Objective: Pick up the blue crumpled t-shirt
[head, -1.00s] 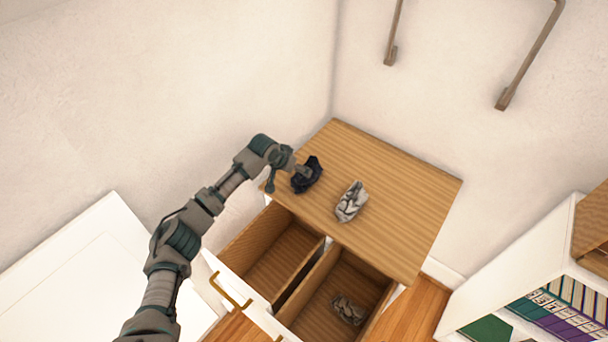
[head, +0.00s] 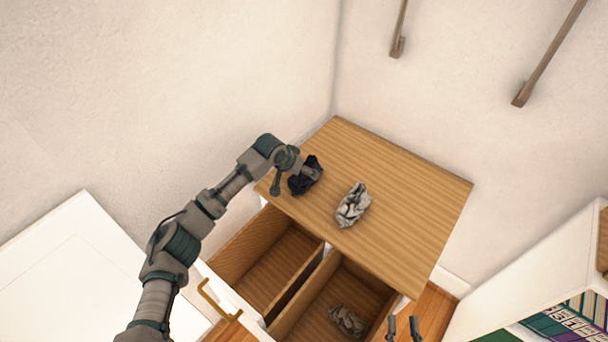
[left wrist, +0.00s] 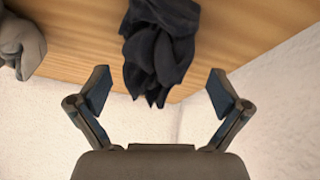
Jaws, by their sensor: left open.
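The crumpled t-shirt (head: 299,186), dark navy to almost black, lies on the wooden top of the drawer unit near its left edge. My left gripper (head: 312,172) is right over it in the head view, and its fingers are hard to make out there. In the left wrist view the left gripper (left wrist: 158,92) is open, with the dark cloth (left wrist: 160,45) ahead between its spread fingers and touching neither. My right gripper (head: 403,326) shows only its two fingertips at the bottom edge, apart and empty.
A grey-white crumpled cloth (head: 352,205) lies right of the dark one on the wooden top (head: 410,210). The drawer (head: 262,262) is open, with another grey cloth (head: 347,320) in its right compartment. A white bookshelf (head: 530,275) stands right; walls stand behind.

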